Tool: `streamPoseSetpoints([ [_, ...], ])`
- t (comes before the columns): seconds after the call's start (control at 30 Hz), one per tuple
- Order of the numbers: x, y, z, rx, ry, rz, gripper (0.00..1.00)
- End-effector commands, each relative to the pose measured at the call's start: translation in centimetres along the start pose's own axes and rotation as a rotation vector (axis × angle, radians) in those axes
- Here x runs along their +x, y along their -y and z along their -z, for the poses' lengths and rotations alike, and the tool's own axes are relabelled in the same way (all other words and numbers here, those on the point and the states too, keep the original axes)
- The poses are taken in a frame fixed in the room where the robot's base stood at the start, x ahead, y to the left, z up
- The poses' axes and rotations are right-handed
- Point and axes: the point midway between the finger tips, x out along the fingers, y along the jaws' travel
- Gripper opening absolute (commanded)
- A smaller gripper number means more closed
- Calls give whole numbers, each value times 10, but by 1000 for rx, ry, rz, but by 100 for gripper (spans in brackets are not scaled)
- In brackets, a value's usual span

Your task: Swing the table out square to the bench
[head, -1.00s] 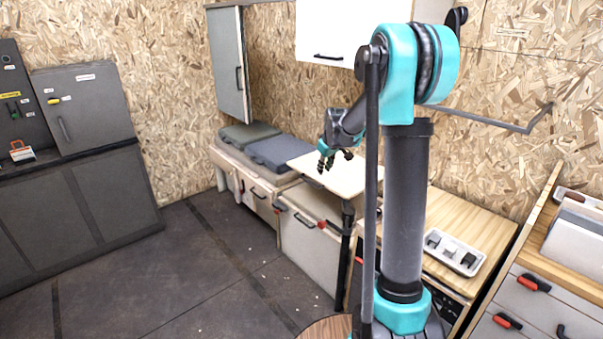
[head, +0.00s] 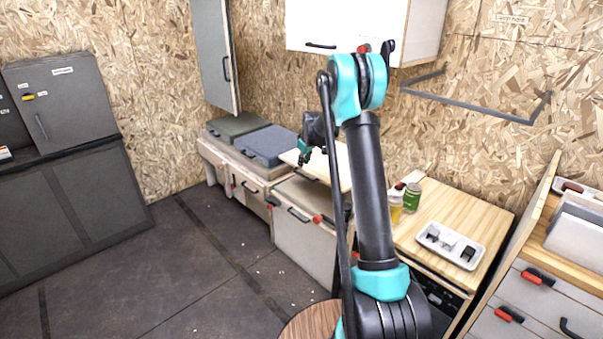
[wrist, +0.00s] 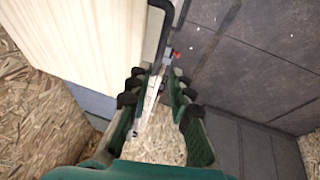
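The bench (head: 225,165) with grey cushions runs along the back wall, left of the table. My gripper (head: 303,156) is at the table's left edge. In the wrist view its fingers (wrist: 160,78) are apart with nothing held between them, close beside the table edge; contact cannot be told.
A wooden counter (head: 455,215) holds a white tray (head: 450,246), a green can (head: 411,198) and a jar (head: 396,212). A round wooden top (head: 305,322) is at the front. Dark cabinets (head: 75,205) stand left.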

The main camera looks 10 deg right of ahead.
Motion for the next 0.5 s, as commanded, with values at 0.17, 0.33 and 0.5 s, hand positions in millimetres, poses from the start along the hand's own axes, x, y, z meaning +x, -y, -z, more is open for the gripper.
streamPoseSetpoints([
  [0.17, 35, 0, 0, 0, 0, 0, 20],
  [0.33, 61, 0, 0, 0, 0, 0, 20],
  [0.5, 77, 0, 0, 0, 0, 0, 20],
])
